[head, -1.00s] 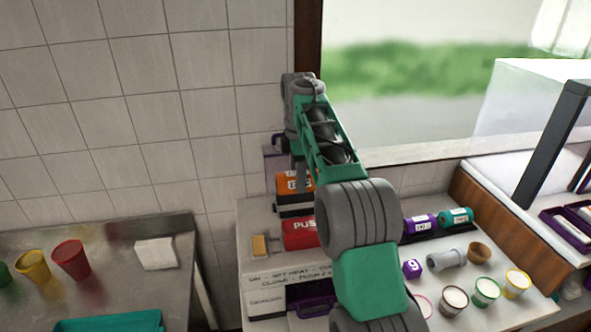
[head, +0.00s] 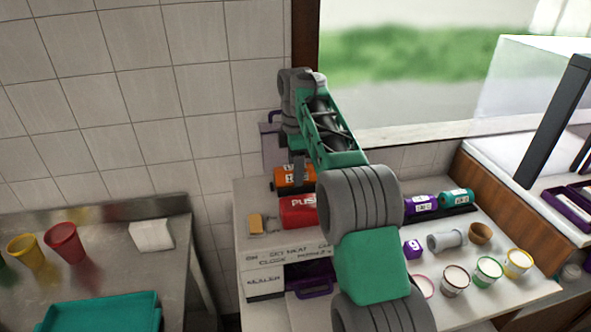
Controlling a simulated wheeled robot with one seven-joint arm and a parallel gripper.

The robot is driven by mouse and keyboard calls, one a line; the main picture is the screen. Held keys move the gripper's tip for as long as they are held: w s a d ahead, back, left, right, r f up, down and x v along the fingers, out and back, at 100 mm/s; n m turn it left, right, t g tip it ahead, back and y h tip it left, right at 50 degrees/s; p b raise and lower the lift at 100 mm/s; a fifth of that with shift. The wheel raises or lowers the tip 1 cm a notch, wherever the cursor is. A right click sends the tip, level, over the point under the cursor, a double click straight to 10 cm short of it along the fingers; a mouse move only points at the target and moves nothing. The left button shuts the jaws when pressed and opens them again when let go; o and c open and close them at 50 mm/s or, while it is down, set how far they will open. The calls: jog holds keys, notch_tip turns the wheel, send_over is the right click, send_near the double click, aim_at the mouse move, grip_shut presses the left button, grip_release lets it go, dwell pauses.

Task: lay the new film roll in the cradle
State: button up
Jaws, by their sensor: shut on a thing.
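The orange film roll (head: 291,179), with a white label, is at the back of the sealing machine, just behind the red block marked PUSH (head: 297,212). My gripper (head: 298,168) points down from the wrist and is shut on this roll from above. The fingers are small and partly hidden by the wrist and arm. A narrow dark part shows under the roll, which seems to be the cradle; most of it is hidden. I cannot tell whether the roll touches it.
A purple roll (head: 421,205) and a teal roll (head: 456,197) lie on a dark rack at right. Several cups, a purple cube (head: 412,249) and a grey cylinder (head: 446,241) stand in front. The left steel table holds a teal tray (head: 100,312). My arm covers the counter's middle.

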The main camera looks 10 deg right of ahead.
jog(key=shift+r, duration=0.1)
jog(key=o, duration=2.2)
jog(key=shift+r+p, duration=1.25)
jog(key=shift+p, duration=0.1)
notch_tip(320, 180, up, 2)
jog(key=shift+r+p, duration=0.1)
jog(key=shift+p, duration=0.45)
jog(key=shift+r, duration=2.3)
